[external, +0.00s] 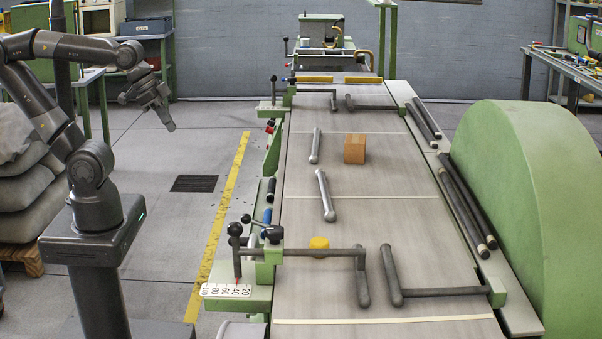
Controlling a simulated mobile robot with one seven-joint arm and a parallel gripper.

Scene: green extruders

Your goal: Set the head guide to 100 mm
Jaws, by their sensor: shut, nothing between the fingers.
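The near guide has a white scale plate (226,291) marked from 100 at the left to 20 at the right. Its red pointer (237,280) stands close to the 40 mark. A black-knobbed lever (235,230) rises above the pointer, joined to a horizontal rod (320,252) with a grey bar at its end. A similar far guide has a small scale plate (269,106), too small to read. I cannot tell which guide is the head guide. My gripper (171,127) is shut and empty, in the air left of the machine, far from both guides.
A large green housing (530,200) stands at the right. Stacked sacks (28,165) stand behind my arm. The floor by the yellow line (216,230) is clear.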

